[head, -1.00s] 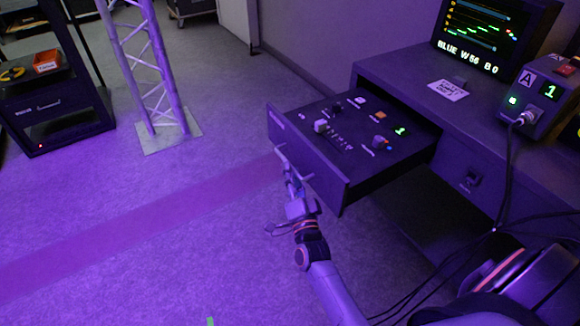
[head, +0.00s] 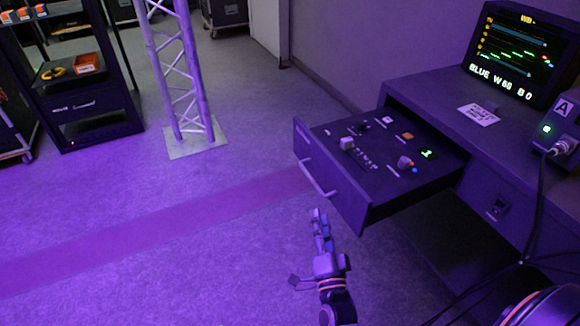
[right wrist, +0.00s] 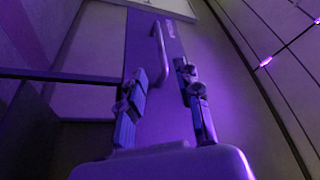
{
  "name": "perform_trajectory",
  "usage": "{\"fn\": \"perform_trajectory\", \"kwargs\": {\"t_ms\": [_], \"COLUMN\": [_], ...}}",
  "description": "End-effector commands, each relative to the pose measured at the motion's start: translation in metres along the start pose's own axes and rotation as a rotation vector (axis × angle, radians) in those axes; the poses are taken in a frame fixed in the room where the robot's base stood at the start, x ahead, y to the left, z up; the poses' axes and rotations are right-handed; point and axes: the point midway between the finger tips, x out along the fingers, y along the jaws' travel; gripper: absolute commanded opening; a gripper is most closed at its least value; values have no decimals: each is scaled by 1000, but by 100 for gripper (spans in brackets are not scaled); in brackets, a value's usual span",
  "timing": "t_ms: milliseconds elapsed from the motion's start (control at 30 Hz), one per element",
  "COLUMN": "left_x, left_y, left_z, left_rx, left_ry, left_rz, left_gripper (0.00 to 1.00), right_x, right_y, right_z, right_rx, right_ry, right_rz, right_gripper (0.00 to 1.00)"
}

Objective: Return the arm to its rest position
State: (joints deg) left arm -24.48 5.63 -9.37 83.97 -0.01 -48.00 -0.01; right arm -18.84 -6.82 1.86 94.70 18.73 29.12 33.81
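My right gripper (head: 320,222) is in front of and below the open drawer (head: 335,190), clear of its handle. In the right wrist view its two fingers (right wrist: 164,108) are spread apart with nothing between them. The drawer's bar handle (head: 317,178) shows beyond the fingertips in the right wrist view (right wrist: 158,50). The right forearm is low in the head view. My left gripper is in neither view.
The drawer juts from the dark desk (head: 425,92) with a control panel inside. A monitor (head: 517,55) and device A (head: 562,128) stand on top. Cables hang at right. A truss tower (head: 180,70) and a shelf rack (head: 85,105) stand at left. Floor between is clear.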

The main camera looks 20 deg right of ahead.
Motion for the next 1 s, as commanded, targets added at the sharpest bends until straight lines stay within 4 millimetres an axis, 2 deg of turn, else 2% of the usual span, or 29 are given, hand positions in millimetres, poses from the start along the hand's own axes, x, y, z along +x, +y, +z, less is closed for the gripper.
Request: {"fn": "perform_trajectory", "kwargs": {"t_ms": [167, 267, 367, 400, 467, 500, 600, 767, 1000], "left_x": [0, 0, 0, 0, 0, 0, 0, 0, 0], "left_y": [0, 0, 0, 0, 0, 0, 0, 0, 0], "left_z": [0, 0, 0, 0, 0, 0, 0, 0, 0], "left_rx": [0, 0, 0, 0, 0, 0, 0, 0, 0], "left_ry": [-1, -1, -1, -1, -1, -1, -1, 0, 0], "left_rz": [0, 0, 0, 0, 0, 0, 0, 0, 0], "left_gripper": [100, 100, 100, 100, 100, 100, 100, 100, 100], "right_x": [-1, -8, -30, -45, -73, -93, -145, -214, -296], "right_y": [3, 18, 48, 65, 91, 109, 148, 192, 236], "right_z": [5, 29, 72, 91, 117, 130, 150, 155, 133], "right_rx": [-14, -82, -220, -292, -405, -481, -643, -835, -1038], "right_ry": [-23, -129, -339, -446, -611, -721, -964, -1260, -1604], "right_rz": [10, 51, 125, 160, 209, 238, 299, 361, 428], "right_gripper": [34, 34, 34, 34, 34, 34, 34, 34, 34]}}
